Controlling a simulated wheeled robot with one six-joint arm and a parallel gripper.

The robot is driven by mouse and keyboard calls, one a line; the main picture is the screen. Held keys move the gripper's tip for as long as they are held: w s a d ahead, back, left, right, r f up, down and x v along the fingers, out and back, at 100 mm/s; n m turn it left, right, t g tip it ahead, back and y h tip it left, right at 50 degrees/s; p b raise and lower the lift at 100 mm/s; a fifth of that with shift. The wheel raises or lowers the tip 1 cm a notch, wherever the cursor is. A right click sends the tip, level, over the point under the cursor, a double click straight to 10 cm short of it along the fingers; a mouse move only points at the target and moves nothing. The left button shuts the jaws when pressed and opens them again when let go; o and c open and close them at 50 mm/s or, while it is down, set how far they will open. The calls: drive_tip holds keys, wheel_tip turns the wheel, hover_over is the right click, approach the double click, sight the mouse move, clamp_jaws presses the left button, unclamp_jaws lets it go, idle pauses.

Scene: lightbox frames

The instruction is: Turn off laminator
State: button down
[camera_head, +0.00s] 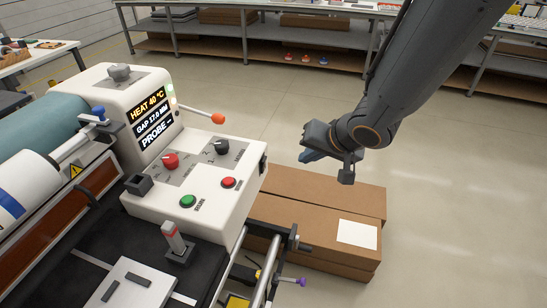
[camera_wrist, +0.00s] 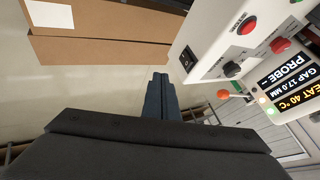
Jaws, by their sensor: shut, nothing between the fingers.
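The laminator's white control box (camera_head: 225,205) stands at the left in the head view, with a red knob (camera_head: 170,161), a black knob (camera_head: 221,147), a green button (camera_head: 187,202) and a red button (camera_head: 228,183). Its lit display (camera_head: 152,117) reads HEAT 40 °C, GAP 17.0 MM and PROBE. A black switch (camera_wrist: 187,58) sits on the box's side face in the wrist view; it shows edge-on in the head view (camera_head: 263,165). My gripper (camera_head: 308,156) is shut and empty, right of the box and apart from it. Its fingers (camera_wrist: 158,90) point toward the side face.
An orange-tipped lever (camera_head: 217,118) sticks out behind the knobs. Brown cardboard boxes (camera_head: 310,195) lie on the floor below my gripper. A metal rail (camera_head: 266,272) runs along the machine's front right. Open floor (camera_head: 440,200) lies to the right.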

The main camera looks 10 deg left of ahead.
sight(264, 165)
drive_tip(key=shift+s+a+r+y, duration=0.1)
drive_tip(key=shift+s+a+y, duration=0.15)
drive_tip(key=shift+a, duration=0.35)
drive_tip(key=w+a+f, duration=0.4)
drive_tip(key=a+f, duration=0.3)
drive_tip(key=a, duration=0.1)
drive_tip(key=shift+w+a+f, duration=0.2)
drive_tip(key=shift+w+a, duration=0.05)
drive_tip(key=shift+w, duration=0.15)
